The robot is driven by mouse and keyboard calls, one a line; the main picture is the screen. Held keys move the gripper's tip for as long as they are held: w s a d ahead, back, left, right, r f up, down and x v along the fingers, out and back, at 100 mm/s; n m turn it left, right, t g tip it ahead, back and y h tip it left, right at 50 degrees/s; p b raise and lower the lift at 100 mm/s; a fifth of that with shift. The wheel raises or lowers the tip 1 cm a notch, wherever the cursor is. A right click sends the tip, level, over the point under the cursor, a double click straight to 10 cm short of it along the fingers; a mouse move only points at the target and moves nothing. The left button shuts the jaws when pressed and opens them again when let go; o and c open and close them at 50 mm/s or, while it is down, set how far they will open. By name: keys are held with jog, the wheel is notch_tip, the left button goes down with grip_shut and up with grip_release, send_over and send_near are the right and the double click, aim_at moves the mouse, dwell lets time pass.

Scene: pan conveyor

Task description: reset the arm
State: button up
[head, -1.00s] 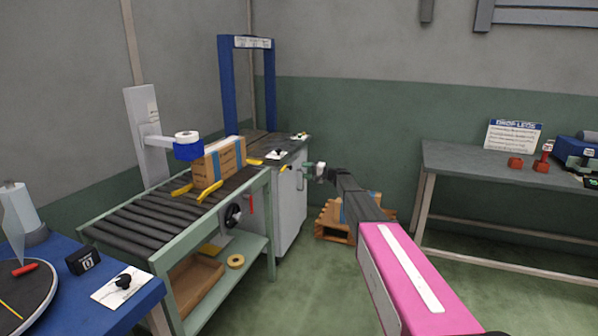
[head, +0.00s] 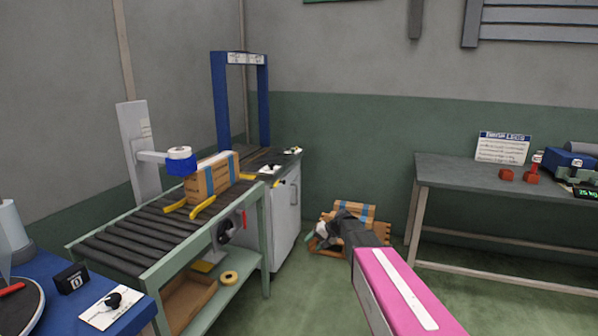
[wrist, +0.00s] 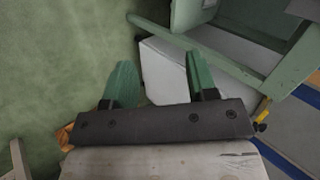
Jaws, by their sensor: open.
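My arm, with a pink link and dark forearm, reaches forward in the head view. My gripper (head: 318,233) is at its far end, low in front of the wooden pallet (head: 383,229) and right of the white cabinet. In the wrist view the two green fingers of my gripper (wrist: 161,76) stand apart with nothing held between them. The white cabinet (wrist: 165,72) and the green conveyor frame (wrist: 225,53) show behind them.
A roller conveyor (head: 125,237) at left carries a cardboard box (head: 208,180) between yellow guides. Another cardboard box (head: 355,211) lies on the pallet. A grey table (head: 470,182) stands at right. A blue table (head: 60,315) is at front left. Green floor between is open.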

jog(key=s+d+f+h, duration=0.1)
jog(key=s+d+h, duration=0.2)
jog(key=s, duration=0.5)
jog(key=s+d+f+g+h, duration=0.1)
jog(key=s+d+h, duration=0.1)
jog(key=s+d, duration=0.3)
jog(key=s+d+f+n+g+h, duration=0.1)
jog(key=s+d+h, duration=0.2)
jog(key=s, duration=1)
jog(key=shift+d+h, duration=0.3)
jog(key=shift+d, duration=0.4)
